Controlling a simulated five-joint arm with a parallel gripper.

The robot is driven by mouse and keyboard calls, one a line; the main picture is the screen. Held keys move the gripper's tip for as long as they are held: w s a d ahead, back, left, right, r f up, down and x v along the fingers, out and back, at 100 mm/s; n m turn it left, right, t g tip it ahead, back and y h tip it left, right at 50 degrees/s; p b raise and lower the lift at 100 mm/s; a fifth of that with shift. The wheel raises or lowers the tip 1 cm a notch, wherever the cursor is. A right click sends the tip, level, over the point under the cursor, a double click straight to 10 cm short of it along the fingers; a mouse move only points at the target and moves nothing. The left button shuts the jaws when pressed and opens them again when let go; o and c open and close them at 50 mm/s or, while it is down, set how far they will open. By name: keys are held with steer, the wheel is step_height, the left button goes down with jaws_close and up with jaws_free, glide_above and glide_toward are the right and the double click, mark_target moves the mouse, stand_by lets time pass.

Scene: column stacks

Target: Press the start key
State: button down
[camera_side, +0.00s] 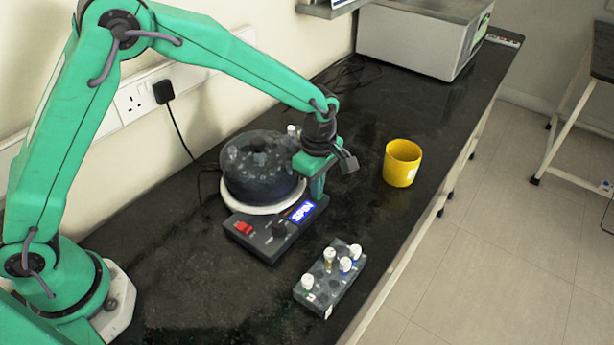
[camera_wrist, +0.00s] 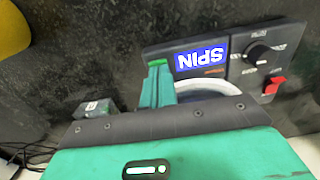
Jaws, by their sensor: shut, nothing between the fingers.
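The centrifuge (camera_side: 262,170) stands on the dark bench with its dark, see-through lid down. In the wrist view the display (camera_wrist: 201,60), knob (camera_wrist: 258,53) and red switch (camera_wrist: 273,85) show too. My gripper (camera_side: 317,194) is shut and empty, pointing down at the panel's end beside the display. In the wrist view its fingertips (camera_wrist: 157,70) overlap that end. I cannot make out the start key; the fingers may hide it.
A grey rack (camera_side: 328,283) with several white-capped tubes stands in front of the panel. A yellow cup (camera_side: 402,163) is to the right, near the bench edge. A large grey-white box (camera_side: 415,40) stands at the back. Bench between cup and box is clear.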

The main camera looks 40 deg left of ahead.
step_height(320, 180, up, 13)
steer(key=shift+w+r, duration=0.15)
steer(key=shift+w, duration=0.1)
stand_by(0.8)
steer(key=s+a+r+m+t, duration=0.3)
steer(key=s+a+r+m, duration=0.55)
steer(key=s+a, duration=0.2)
steer(key=s+a+m+t, duration=0.1)
steer(key=s+a+m, duration=0.3)
steer(key=s, duration=0.3)
steer(key=s+a+f+m+t, duration=0.1)
steer(key=s+a+m, duration=0.2)
steer(key=s+m, duration=0.2)
steer(key=shift+s+a+t, duration=0.3)
steer(key=shift+s+a, duration=0.1)
steer(key=shift+s, duration=0.65)
steer(key=shift+m, duration=0.25)
stand_by(2.2)
